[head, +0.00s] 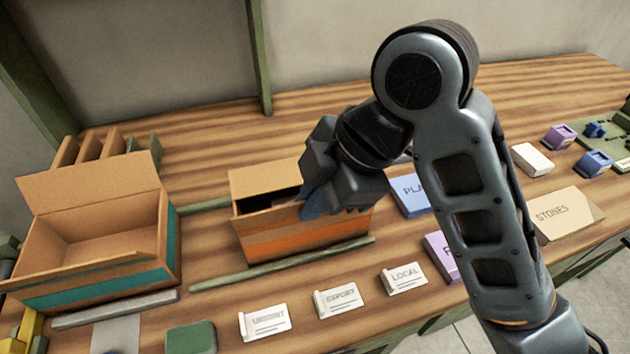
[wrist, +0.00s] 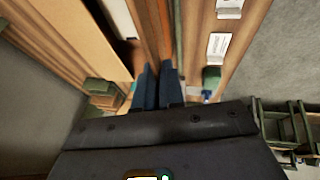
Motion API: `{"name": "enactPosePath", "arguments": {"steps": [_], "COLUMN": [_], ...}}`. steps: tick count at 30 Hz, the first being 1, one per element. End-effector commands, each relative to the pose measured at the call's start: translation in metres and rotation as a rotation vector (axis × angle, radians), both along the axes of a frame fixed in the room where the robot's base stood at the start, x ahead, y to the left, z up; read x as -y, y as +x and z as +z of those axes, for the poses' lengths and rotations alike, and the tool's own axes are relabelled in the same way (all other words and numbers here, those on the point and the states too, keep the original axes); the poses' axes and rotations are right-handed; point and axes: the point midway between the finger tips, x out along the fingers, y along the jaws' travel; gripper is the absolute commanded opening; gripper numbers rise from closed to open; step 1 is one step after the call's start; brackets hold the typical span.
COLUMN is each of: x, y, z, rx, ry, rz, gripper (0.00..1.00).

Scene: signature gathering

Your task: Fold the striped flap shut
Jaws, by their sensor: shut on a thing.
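An open cardboard box with orange stripes (head: 280,243) stands at the middle of the table. Its back panel (head: 262,180) stands up, and a dark opening shows behind its front. The light brown front flap (head: 262,222) runs along the top of the striped front face. My gripper (head: 315,203) is at the right part of this box, its blue fingers pointing down. In the wrist view the fingers (wrist: 158,75) are shut on a thin brown edge that looks like this front flap.
A teal-striped open box (head: 95,285) stands at the left. Green rails (head: 290,264) lie before and behind the orange box. Several white cards (head: 337,299) line the front edge. A STONES envelope (head: 556,214) lies at the right.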

Motion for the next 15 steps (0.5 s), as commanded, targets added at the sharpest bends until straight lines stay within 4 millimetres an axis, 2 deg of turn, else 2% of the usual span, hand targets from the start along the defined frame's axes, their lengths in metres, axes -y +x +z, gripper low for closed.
{"name": "enactPosePath", "arguments": {"steps": [1, 15], "x": [0.000, -0.006], "y": [0.003, 0.027], "z": [0.010, 0.003], "rx": [-0.034, -0.409], "ry": [-0.012, -0.125], "rz": [-0.001, -0.002], "gripper": [0.00, 0.00]}}
